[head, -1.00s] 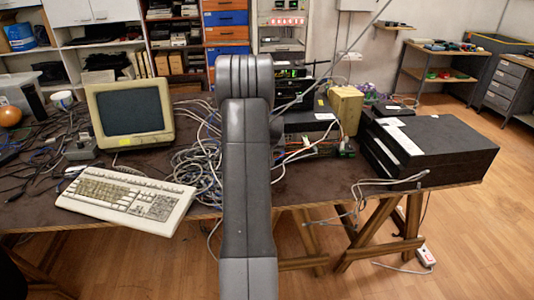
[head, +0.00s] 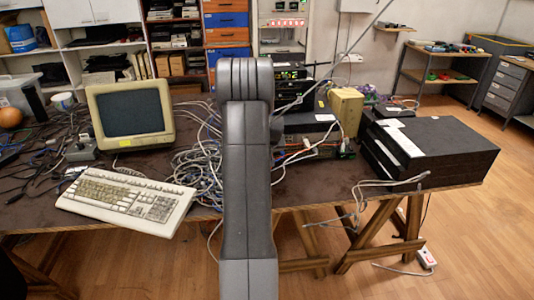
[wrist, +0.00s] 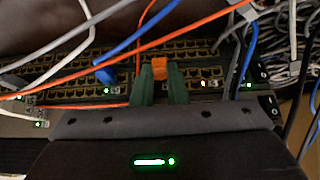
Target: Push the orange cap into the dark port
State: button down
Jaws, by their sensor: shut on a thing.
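In the wrist view, my gripper (wrist: 160,76) shows as two dark green fingers shut on the orange cap (wrist: 160,67). The cap sits between the fingertips, in front of the rows of dark ports on a network switch (wrist: 58,88). I cannot tell which opening is the dark port, or whether the cap touches it; the cap and fingers cover that spot. In the head view my arm hides the gripper and the cap.
Orange cables (wrist: 215,18) and a blue plug (wrist: 106,75) cross or sit at the switch near my fingers. Tangled cables lie at the right. In the head view, a monitor (head: 130,112), keyboard (head: 125,200) and black boxes (head: 440,150) stand on the table.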

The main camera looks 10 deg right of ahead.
jog(key=shift+w, duration=0.25)
jog(key=c, duration=1.4)
grip_release()
jog(key=shift+o, duration=0.2)
jog(key=v, duration=1.3)
jog(key=shift+s+r+b, duration=0.2)
jog(key=shift+r+b, duration=0.15)
jog(key=x, duration=1.3)
jog(key=shift+w+f+p, duration=0.2)
jog(key=shift+f+p, duration=0.15)
jog(key=shift+s, duration=0.1)
